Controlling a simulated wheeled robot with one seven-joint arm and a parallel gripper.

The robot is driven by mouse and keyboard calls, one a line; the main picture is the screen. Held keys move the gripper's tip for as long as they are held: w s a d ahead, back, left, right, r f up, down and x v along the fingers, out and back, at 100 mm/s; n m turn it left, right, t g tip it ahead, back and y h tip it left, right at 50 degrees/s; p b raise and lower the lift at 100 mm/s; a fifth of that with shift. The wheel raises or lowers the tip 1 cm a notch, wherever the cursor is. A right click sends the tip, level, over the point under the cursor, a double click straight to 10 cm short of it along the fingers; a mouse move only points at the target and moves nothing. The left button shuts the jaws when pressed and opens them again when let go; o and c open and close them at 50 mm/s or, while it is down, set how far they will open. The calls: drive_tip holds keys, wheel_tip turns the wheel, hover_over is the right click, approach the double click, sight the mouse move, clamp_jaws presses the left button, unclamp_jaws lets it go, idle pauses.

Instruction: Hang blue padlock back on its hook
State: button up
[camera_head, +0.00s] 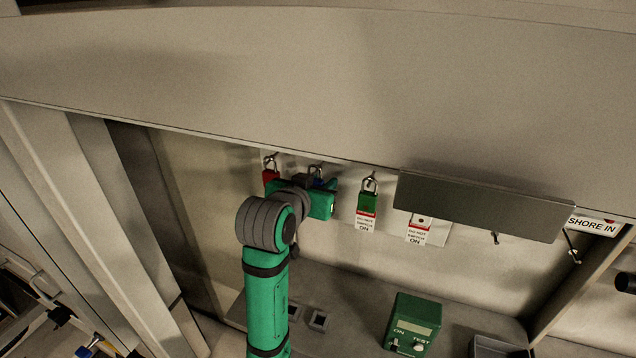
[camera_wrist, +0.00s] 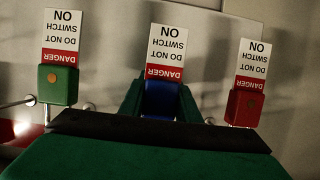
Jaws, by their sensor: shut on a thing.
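The blue padlock (camera_wrist: 162,101) sits between the two fingers of my gripper (camera_wrist: 160,108) in the wrist view, which shows the wall upside down. My gripper is shut on it. Its white and red danger tag (camera_wrist: 168,45) is upside down in that view. In the head view, a sliver of the blue padlock (camera_head: 318,181) shows behind my gripper (camera_head: 322,190), close to the back panel at a hook between the red and green padlocks. Most of it is hidden there. I cannot tell whether its shackle is on the hook.
A red padlock (camera_head: 270,177) hangs left of my gripper and a green padlock (camera_head: 368,202) hangs right of it. A grey plate (camera_head: 485,205) covers the panel further right. A green tester box (camera_head: 413,322) stands on the ledge below. The frame's top beam overhangs the hooks.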

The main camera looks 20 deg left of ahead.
drive_tip(key=o, duration=1.2)
drive_tip(key=shift+d, duration=0.55)
drive_tip(key=shift+o, duration=0.2)
drive_tip(key=v, duration=1)
drive_tip(key=shift+s+a, duration=0.15)
drive_tip(key=shift+s, duration=0.15)
